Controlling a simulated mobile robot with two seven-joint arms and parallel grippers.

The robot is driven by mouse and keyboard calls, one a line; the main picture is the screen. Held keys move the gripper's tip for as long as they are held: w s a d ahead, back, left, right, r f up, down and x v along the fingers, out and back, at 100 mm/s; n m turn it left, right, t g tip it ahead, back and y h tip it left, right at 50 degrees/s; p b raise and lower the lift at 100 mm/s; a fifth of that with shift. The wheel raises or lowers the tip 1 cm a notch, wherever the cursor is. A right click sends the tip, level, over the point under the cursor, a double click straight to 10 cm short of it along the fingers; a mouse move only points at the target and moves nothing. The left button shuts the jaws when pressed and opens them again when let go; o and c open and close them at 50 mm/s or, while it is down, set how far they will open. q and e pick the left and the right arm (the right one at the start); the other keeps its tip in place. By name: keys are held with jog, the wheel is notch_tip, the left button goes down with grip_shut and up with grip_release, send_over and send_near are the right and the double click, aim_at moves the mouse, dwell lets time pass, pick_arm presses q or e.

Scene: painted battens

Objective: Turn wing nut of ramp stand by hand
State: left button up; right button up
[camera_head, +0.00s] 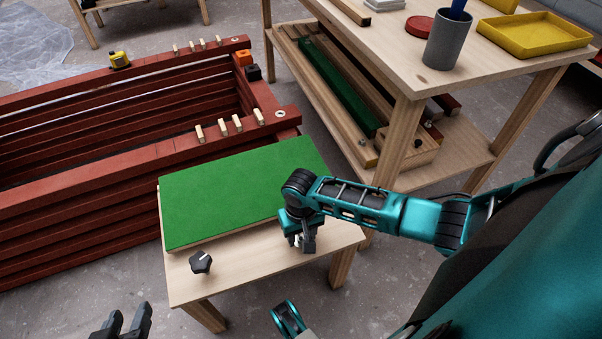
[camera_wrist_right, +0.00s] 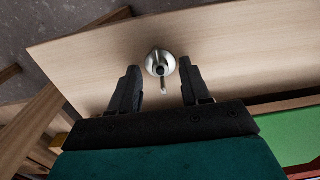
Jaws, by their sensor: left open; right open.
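The ramp stand is a low pale wood stand (camera_head: 250,269) with a green board (camera_head: 235,190) on top. A black star-shaped knob (camera_head: 200,262) sits on its near left part. My right gripper (camera_head: 304,245) points down over the near right part of the stand. In the right wrist view, the silver wing nut (camera_wrist_right: 161,64) sits on the pale wood between the open fingers of that gripper (camera_wrist_right: 158,75), with a gap on both sides. In the head view the gripper largely hides the nut. My left gripper (camera_head: 130,314) is open and empty at the bottom left, away from the stand.
Stacked red battens (camera_head: 90,185) with small pegs lie left of the stand. A wooden table (camera_head: 400,70) at the upper right carries a grey cup (camera_head: 447,45) and a yellow tray (camera_head: 535,35).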

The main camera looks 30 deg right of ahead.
jog(key=shift+f, duration=0.25)
grip_shut()
dwell(0.3)
